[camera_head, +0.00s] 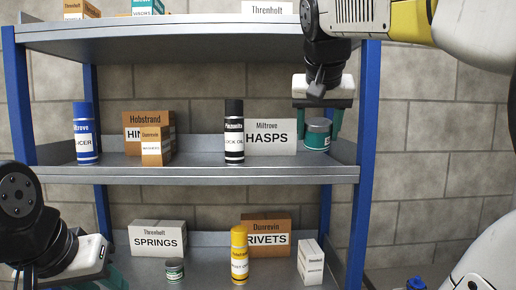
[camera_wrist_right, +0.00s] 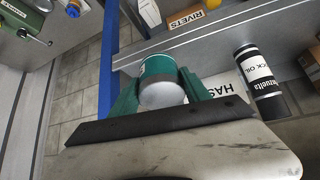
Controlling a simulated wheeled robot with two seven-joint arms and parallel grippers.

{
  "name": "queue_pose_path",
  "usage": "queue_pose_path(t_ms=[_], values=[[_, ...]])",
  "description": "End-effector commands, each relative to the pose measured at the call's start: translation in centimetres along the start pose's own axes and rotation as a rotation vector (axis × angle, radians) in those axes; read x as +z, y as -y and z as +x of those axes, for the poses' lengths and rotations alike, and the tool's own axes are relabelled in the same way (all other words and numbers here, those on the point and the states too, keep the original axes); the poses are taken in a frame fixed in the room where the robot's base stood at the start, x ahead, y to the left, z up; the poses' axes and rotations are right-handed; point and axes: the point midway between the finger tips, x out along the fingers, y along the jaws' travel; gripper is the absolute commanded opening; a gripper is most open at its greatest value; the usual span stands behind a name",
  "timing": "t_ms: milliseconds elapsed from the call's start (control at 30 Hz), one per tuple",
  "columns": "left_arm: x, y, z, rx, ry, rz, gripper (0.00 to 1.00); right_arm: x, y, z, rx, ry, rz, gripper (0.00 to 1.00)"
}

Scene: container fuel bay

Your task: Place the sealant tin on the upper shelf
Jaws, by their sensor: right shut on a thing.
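A teal tin with a grey lid (camera_head: 317,134), its label too small to read, is between the fingers of my right gripper (camera_head: 318,122). The gripper is shut on it from above, at the right end of the middle shelf (camera_head: 210,173). I cannot tell whether the tin's base touches the shelf. In the right wrist view the tin (camera_wrist_right: 160,80) is between the teal fingers of the right gripper (camera_wrist_right: 162,88). My left gripper (camera_head: 112,277) is low at the left, mostly out of frame, and its jaws are unclear.
A HASPS box (camera_head: 271,138) stands just left of the held tin, with a black LOCK OIL can (camera_head: 234,132) beyond it. The blue right post (camera_head: 363,150) is close on the right. The top shelf (camera_head: 190,28) is above. A small green tin (camera_head: 174,270) stands on the lower shelf.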

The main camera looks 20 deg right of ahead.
Motion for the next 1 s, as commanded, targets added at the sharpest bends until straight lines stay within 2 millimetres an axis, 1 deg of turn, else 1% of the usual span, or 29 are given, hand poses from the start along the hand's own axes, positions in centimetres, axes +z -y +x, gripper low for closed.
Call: queue_pose_path(t_ms=[33,167,400,700,733,800,900,1000], values=[[0.0,0.0,0.0,0.0,0.0,0.0,0.36,-1.1,0.0,0.9,0.0,0.006,0.002,0.07],[0.0,0.0,0.0,0.0,0.0,0.0,0.36,-3.3,0.0,2.8,0.0,0.008,0.002,0.07],[0.0,0.0,0.0,0.0,0.0,0.0,0.36,-7.8,0.1,6.6,0.0,0.008,0.002,0.07],[0.0,0.0,0.0,0.0,0.0,0.0,0.36,-12.1,0.0,10.2,0.0,0.007,0.003,0.07],[0.0,0.0,0.0,0.0,0.0,0.0,0.36,-12.2,0.0,10.5,0.001,0.008,0.002,0.07],[0.0,0.0,0.0,0.0,0.0,0.0,0.36,-11.4,0.0,11.5,0.001,0.009,0.001,0.07],[0.0,0.0,0.0,0.0,0.0,0.0,0.36,-10.9,0.0,12.7,0.001,0.009,0.001,0.07],[0.0,0.0,0.0,0.0,0.0,0.0,0.36,-10.6,0.0,13.5,0.001,0.008,0.001,0.07]])
